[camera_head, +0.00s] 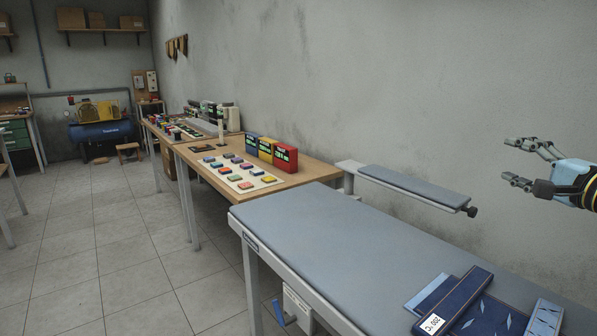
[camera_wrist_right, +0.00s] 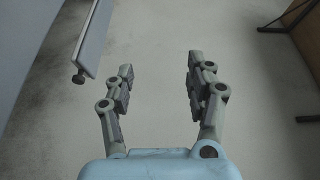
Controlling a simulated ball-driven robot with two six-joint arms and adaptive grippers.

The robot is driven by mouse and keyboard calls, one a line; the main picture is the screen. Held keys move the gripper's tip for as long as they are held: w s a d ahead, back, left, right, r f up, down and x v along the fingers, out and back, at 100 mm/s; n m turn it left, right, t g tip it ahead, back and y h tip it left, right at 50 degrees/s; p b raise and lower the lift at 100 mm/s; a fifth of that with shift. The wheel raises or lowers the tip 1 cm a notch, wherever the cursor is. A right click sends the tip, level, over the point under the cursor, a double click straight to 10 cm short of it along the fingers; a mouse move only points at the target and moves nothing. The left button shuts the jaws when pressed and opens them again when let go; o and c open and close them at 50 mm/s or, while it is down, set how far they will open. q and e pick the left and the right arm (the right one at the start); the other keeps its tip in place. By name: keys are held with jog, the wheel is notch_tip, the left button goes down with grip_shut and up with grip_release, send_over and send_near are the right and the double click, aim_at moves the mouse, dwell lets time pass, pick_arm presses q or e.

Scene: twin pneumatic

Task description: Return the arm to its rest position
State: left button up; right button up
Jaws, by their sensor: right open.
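My right gripper (camera_head: 530,165) is at the right edge of the head view, in the air in front of the grey wall. Its fingers point left and are apart, with nothing between them. In the right wrist view the same gripper (camera_wrist_right: 158,85) shows two spread fingers over bare floor. The narrow padded sleeve board (camera_head: 415,184) is to the left of the fingertips and lower, apart from them. It also shows in the right wrist view (camera_wrist_right: 97,38), left of the fingers. My left gripper is not in view.
A large padded ironing table (camera_head: 340,235) fills the foreground, with folded blue patterned cloths (camera_head: 480,308) at its front right. A wooden table (camera_head: 300,176) beyond holds red, yellow and blue boxes and a sheet (camera_head: 225,175) of coloured pieces. The tiled floor at left is clear.

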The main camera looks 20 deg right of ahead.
jog(key=s+a+f+n+g+y, duration=0.4)
jog(key=s+a+f+n, duration=0.2)
jog(key=a+f, duration=0.45)
jog(key=s+a+f+n+g+y, duration=0.3)
jog(key=s+a+f+n, duration=0.3)
jog(key=a, duration=0.7)
jog(key=s+a+f+n+g+h, duration=0.2)
jog(key=s+a+f+n+g, duration=0.2)
jog(key=s+a+n, duration=0.3)
jog(key=s+r+g+h, duration=0.1)
jog(key=s+g+h, duration=0.2)
jog(key=s+h, duration=0.1)
jog(key=s+d+f+g+b, duration=0.15)
jog(key=f+b, duration=0.45)
jog(key=f, duration=1.4)
jog(key=s+d+f+g+b, duration=0.1)
jog(key=s+f+b, duration=0.4)
jog(key=f, duration=1.5)
pick_arm(q)
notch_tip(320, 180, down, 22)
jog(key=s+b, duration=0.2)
jog(key=b, duration=0.9)
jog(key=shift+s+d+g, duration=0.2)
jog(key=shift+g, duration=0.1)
pick_arm(e)
jog(key=s+f, duration=0.8)
jog(key=f, duration=0.4)
jog(key=s+f, duration=0.9)
jog(key=f, duration=0.3)
jog(key=shift+d+g, duration=0.45)
